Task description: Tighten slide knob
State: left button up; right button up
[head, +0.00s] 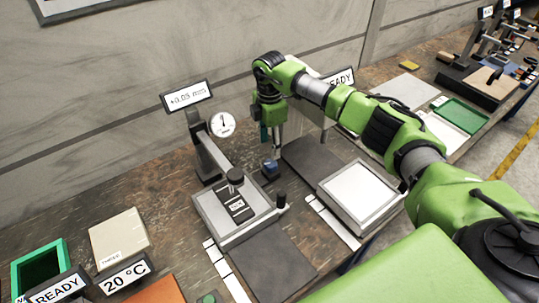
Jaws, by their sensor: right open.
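A grey stand (207,150) with a dial gauge (222,124) and a "+0.03 mm" display (187,96) rises from a light metal base (212,216). A dark labelled plate (236,207) lies on the base, with a dark round knob (235,176) behind it. Another small black knob (282,199) stands upright at the base's right edge. Which of them is the slide knob, I cannot tell. My right gripper (270,166) points down behind and right of the base, apart from both knobs. It is open, its fingers small in the picture. My left gripper is out of view.
A dark mat (262,264) lies in front of the base. A pale-topped block (359,193) stands to the right. A green bin (39,264), a beige block (119,238) and a "20 °C" sign (125,274) are at the left. My right arm spans the right side.

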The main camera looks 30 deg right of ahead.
notch_tip(320, 180, up, 4)
jog(key=shift+f, duration=0.1)
dwell(0.5)
